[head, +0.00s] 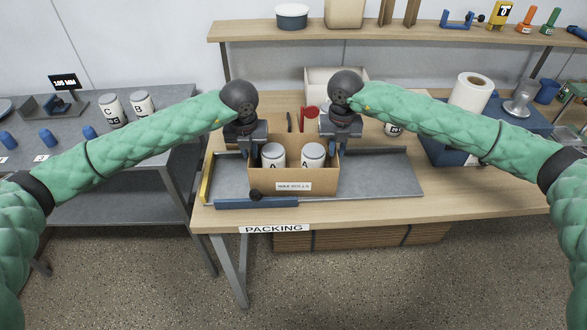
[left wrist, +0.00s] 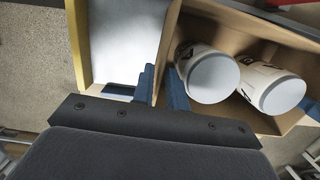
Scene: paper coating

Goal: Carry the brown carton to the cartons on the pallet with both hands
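The brown carton (head: 292,182), labelled WAX ROLLS, sits upright and open-topped on the grey mat of the packing table. It holds two white rolls marked A (head: 273,156) (head: 313,156). My left gripper (head: 252,145) is at its left wall. In the left wrist view its blue fingers (left wrist: 161,88) stand on either side of the carton's wall (left wrist: 169,40), closed in on it, with the rolls to the right. My right gripper (head: 338,144) is at the right wall with its fingers close on the rim, partly hidden. I cannot make out a pallet with cartons.
A blue bar (head: 256,203) lies along the mat's front edge. A blue machine (head: 455,142) and a paper roll (head: 471,91) stand to the right. A shelf (head: 400,33) runs behind. A grey side table (head: 75,165) stands left. Open floor (head: 150,285) lies in front.

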